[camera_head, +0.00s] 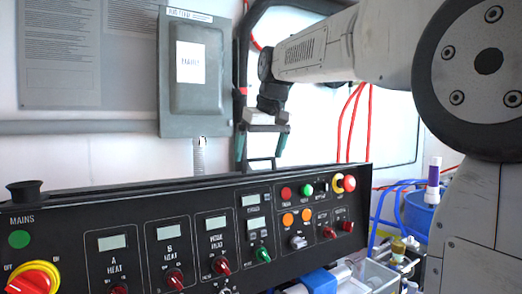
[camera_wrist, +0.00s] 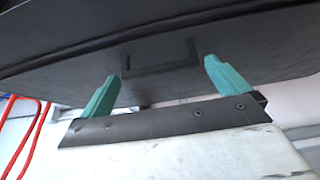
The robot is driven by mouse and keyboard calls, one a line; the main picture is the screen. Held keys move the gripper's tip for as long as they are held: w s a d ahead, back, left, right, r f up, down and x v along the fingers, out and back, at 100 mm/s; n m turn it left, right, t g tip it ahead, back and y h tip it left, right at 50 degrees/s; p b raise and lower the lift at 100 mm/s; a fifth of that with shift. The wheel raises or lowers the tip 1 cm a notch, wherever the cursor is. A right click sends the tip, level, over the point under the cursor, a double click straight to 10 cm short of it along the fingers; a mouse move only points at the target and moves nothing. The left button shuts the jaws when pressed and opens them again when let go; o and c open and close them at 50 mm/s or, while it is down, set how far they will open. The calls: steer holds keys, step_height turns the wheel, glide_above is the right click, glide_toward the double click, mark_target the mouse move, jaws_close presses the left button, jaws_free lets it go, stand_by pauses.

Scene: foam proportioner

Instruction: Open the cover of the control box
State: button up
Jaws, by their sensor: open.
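A black control box (camera_head: 180,235) with displays, knobs and buttons spans the lower part of the head view. My gripper (camera_head: 260,152) is open and empty behind its top edge, with its green fingers pointing down. A thin dark bracket (camera_head: 262,161) shows between the fingers there. In the wrist view, my gripper (camera_wrist: 162,68) faces a broad black surface (camera_wrist: 250,45). A black bracket-like handle (camera_wrist: 162,58) on that surface lies between the fingertips, with no visible contact. The pictures do not show clearly whether this surface is the box's cover.
A grey wall box (camera_head: 195,75) with a white label hangs behind, left of my gripper. Red cables (camera_head: 352,120) run down the wall. A blue container (camera_head: 418,215) and bottles stand at the right. My arm fills the upper right.

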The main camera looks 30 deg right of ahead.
steer(key=c, duration=1.1)
steer(key=w+f, duration=0.1)
steer(key=w, duration=0.4)
steer(key=w+f, duration=0.1)
steer(key=w, duration=0.9)
steer(key=shift+w+f, duration=0.25)
steer(key=shift+f, duration=0.15)
steer(key=o, duration=1.1)
steer(key=v, duration=0.7)
steer(key=shift+s+r, duration=0.25)
steer(key=shift+r, duration=0.1)
steer(key=shift+d, duration=0.1)
